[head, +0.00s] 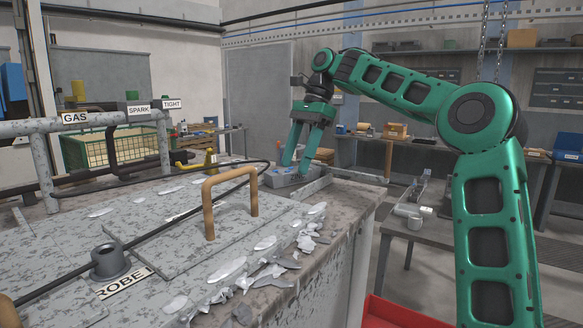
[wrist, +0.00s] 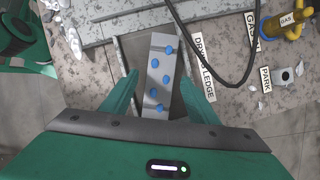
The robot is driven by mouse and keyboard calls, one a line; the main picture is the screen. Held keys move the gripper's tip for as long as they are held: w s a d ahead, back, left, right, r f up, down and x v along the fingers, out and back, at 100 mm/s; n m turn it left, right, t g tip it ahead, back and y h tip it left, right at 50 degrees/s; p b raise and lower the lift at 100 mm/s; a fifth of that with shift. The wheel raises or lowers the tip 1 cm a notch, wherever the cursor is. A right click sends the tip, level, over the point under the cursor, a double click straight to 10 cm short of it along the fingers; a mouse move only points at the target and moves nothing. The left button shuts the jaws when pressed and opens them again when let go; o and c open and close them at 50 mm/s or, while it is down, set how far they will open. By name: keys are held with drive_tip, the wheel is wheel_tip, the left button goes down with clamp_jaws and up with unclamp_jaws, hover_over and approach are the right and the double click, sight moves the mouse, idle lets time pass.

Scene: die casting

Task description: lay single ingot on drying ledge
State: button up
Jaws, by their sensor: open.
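A single light grey ingot (wrist: 155,110) with several blue spots on its top lies between the two fingers of my gripper (wrist: 160,82) in the wrist view. The fingers are open, with a gap on each side of it. The ingot lies within the narrow railed strip beside the label "DRYING LEDGE" (wrist: 203,65). In the head view the ingot (head: 283,178) shows at the far end of the grey bench top, under my gripper (head: 293,165), which points down over it. The exact contact under the ingot is hidden.
A black cable (wrist: 222,76) loops close to the ledge's right side. A yellow gas fitting (wrist: 281,24) stands farther right. In the head view, a brown handle (head: 230,180) rises from the bench lid, and metal flakes (head: 275,265) litter its front edge. A red bin (head: 395,312) is below.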

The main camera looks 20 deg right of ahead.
drive_tip(key=shift+v, duration=3)
